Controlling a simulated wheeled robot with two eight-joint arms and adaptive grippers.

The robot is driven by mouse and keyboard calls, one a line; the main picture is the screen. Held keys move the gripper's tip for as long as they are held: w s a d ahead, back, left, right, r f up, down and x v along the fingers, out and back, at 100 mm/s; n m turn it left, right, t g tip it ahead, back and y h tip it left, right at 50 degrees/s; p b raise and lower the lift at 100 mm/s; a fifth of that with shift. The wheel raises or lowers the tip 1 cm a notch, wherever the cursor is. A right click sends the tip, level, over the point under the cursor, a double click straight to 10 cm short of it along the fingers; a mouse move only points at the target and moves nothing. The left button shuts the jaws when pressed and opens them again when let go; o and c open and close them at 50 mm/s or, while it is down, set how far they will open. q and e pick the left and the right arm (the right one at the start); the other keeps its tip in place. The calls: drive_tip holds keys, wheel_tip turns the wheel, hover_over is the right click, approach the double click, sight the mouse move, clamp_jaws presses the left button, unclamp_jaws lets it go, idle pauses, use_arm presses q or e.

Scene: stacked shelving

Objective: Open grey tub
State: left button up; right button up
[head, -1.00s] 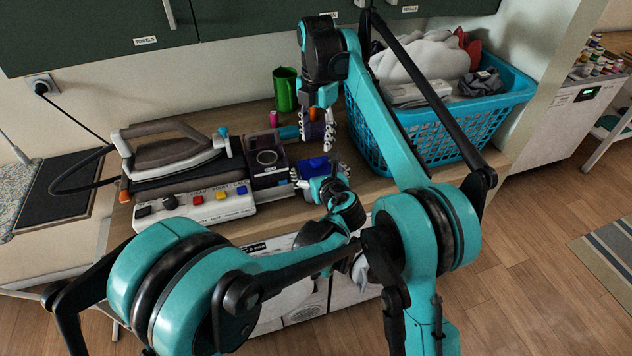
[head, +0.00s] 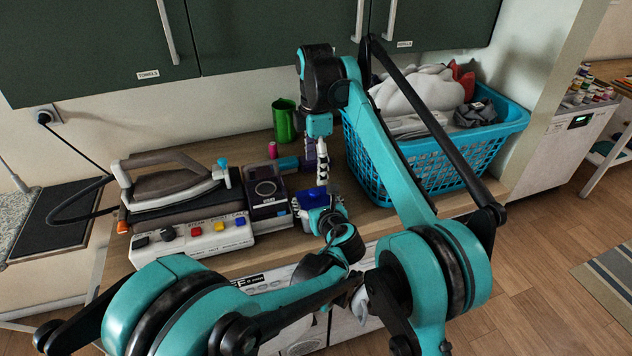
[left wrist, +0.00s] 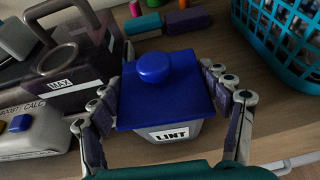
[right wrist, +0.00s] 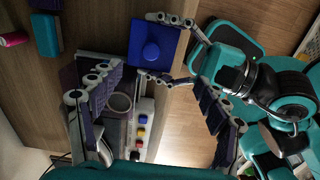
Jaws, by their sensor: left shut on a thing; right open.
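The grey tub (left wrist: 175,138) has a blue lid (left wrist: 168,85) with a round blue knob and a LINT label on its front. It stands upright on the wooden counter, and its lid is on. My left gripper (left wrist: 160,100) is shut on the tub, with fingers on both its sides. In the head view the lid (head: 313,198) shows just behind my left gripper (head: 322,212). My right gripper (head: 322,170) is open and empty, above and behind the tub. In the right wrist view its fingers (right wrist: 150,112) are spread, and the lid (right wrist: 155,48) lies beyond them.
A dark MAX-labelled container (head: 267,190) stands left of the tub, beside an iron (head: 170,185) and a button panel (head: 200,238). A green cup (head: 284,120) and a pink spool (head: 272,150) stand behind. A blue laundry basket (head: 440,165) is close on the right.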

sight(316, 203)
wheel_tip(316, 203, down, 10)
drive_tip(key=shift+f, duration=0.25)
drive_tip(key=shift+s, duration=0.1)
clamp_jaws()
unclamp_jaws()
idle(0.3)
drive_tip(key=shift+r, duration=0.45)
wheel_tip(316, 203, up, 11)
